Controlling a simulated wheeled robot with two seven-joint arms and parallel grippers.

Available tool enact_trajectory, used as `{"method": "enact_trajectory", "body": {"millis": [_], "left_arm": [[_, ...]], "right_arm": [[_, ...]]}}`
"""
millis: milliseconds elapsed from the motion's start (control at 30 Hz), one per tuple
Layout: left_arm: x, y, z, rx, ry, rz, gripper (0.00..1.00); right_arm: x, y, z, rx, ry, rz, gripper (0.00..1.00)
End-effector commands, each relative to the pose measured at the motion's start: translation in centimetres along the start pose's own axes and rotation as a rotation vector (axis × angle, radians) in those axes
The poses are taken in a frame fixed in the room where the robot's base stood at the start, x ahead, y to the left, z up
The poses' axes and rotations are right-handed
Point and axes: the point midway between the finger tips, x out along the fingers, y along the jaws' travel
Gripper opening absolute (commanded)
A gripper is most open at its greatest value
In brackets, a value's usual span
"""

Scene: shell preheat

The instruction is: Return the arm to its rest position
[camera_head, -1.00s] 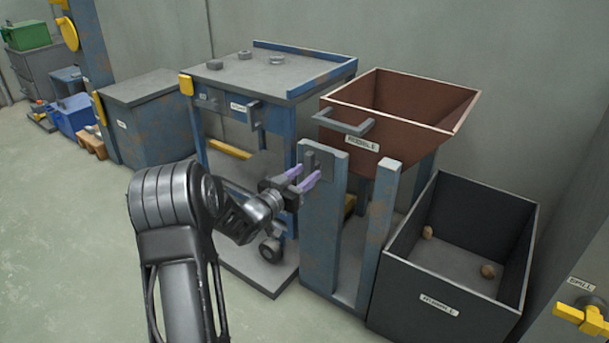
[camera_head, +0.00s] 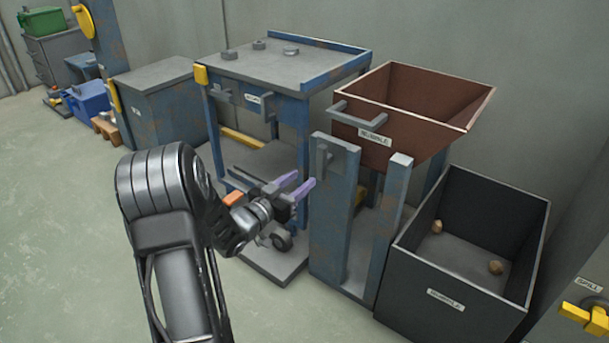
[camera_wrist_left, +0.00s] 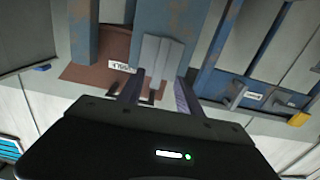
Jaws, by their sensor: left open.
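My left arm comes in from the lower left in the head view. Its gripper (camera_head: 297,187) has two purple fingers held apart with nothing between them. It is left of the blue-grey post of the hopper stand (camera_head: 325,225), in front of the blue cart. In the left wrist view the open fingers (camera_wrist_left: 157,95) point toward a grey bracket (camera_wrist_left: 160,60) on the post, with a gap that I cannot judge. My right gripper is not in view.
The brown hopper (camera_head: 424,100) sits on the stand. A dark bin (camera_head: 420,290) with two small brown lumps stands to the right. The blue cart (camera_head: 270,75) carries several grey discs. A grey cabinet (camera_head: 165,110) stands left. The floor (camera_head: 60,220) at left is open.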

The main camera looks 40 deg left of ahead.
Motion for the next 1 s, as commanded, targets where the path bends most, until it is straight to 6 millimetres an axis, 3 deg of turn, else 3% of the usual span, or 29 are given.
{"method": "enact_trajectory", "body": {"millis": [500, 667, 767, 833, 933, 1000], "left_arm": [[0.0, 0.0, 0.1, 0.004, -0.001, 0.0, 0.42], [-0.2, -1.4, 2.0, 0.019, -0.075, -0.064, 0.42], [-0.9, -2.0, 5.9, -0.026, -0.194, -0.153, 0.42], [-1.4, -0.8, 9.9, -0.08, -0.301, -0.193, 0.42], [-2.5, 2.9, 16.1, -0.167, -0.475, -0.216, 0.42], [-3.9, 6.6, 20.3, -0.228, -0.605, -0.211, 0.42]], "right_arm": [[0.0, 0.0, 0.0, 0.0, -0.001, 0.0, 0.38], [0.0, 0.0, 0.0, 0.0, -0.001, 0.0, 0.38], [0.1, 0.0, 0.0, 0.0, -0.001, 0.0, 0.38], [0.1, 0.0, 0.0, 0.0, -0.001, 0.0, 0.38], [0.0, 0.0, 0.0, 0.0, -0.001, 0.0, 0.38], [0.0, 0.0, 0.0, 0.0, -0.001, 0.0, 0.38]]}}
